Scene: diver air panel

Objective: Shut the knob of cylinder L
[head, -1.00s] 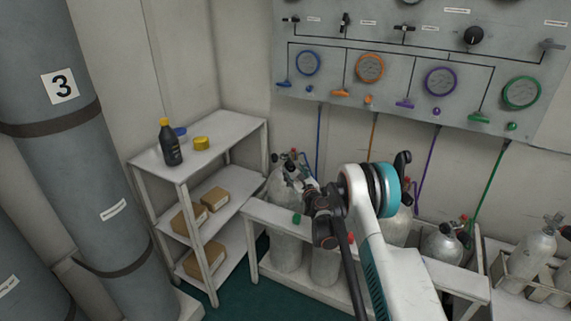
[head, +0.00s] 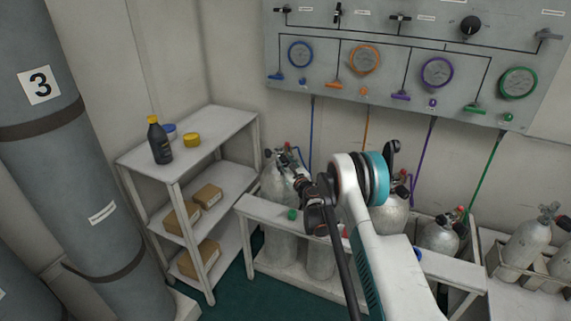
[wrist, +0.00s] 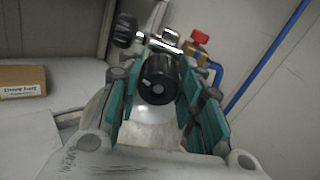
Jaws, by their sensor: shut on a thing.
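A grey cylinder (head: 275,185) stands at the left end of the white rack, partly hidden by my arm. My gripper (head: 290,158) is at its valve. In the wrist view the teal-padded fingers of my gripper (wrist: 160,95) stand on both sides of a round black knob (wrist: 158,80) and are shut on it. A second dark knob (wrist: 125,30) sticks out to the upper left of the valve. A red-capped brass fitting (wrist: 197,42) with a blue hose (wrist: 268,55) is at the upper right. I cannot read a letter on the cylinder.
The white rack (head: 262,211) holds several other cylinders, such as one at the right (head: 438,236). A shelf unit (head: 205,130) with a dark bottle (head: 159,142) and cardboard boxes stands to the left. The gauge panel (head: 400,25) hangs on the wall above.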

